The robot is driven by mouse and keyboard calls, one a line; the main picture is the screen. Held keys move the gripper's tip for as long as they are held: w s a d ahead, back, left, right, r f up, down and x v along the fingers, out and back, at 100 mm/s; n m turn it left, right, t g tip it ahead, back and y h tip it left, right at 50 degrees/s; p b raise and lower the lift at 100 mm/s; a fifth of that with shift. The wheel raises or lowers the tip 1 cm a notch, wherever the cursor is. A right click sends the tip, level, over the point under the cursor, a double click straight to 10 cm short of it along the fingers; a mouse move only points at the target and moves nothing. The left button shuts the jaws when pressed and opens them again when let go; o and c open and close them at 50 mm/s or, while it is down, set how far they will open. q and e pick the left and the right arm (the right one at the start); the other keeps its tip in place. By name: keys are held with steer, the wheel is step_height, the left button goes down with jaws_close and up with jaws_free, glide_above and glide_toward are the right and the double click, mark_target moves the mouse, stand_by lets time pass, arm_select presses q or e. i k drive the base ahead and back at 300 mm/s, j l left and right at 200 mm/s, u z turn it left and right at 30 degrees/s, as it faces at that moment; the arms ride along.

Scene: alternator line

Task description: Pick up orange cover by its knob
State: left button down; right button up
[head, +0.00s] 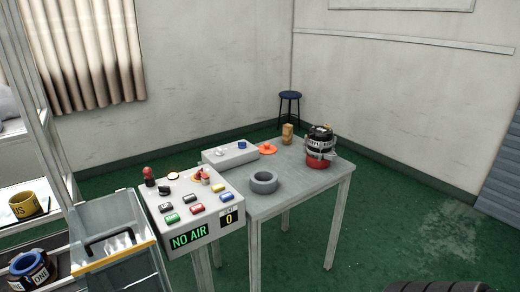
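The orange cover (268,150) lies on the grey table (295,180) near its back left edge, beside a low grey box. It is small and flat in the head view, and its knob is too small to make out clearly. Neither my left nor my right gripper is in view, and nothing is seen touching the cover.
On the table, a grey ring (264,187) lies in front, a tan object (287,134) stands behind, and an alternator (320,142) sits on a red base at the right. A control box (190,207) showing "NO AIR" and a low grey box (230,154) adjoin the left side.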

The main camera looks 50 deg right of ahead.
mark_target(266, 150)
steer(key=l+z, duration=0.15)
steer(key=z, duration=2.3)
steer(key=i+z, duration=0.2)
steer(key=i, duration=0.4)
steer(key=i+j+z, duration=0.2)
steer(key=i, duration=0.4)
steer(key=i+z, duration=0.5)
steer(key=i, duration=0.8)
steer(key=i+l+u, duration=0.2)
steer(key=i, duration=1.15)
steer(key=i+j+u, duration=0.1)
steer(key=i+u, duration=0.95)
steer(key=i+j+u, duration=0.1)
steer(key=i+u, duration=0.45)
steer(key=u, duration=0.2)
steer(key=i+u, duration=0.35)
steer(key=k+l, duration=0.05)
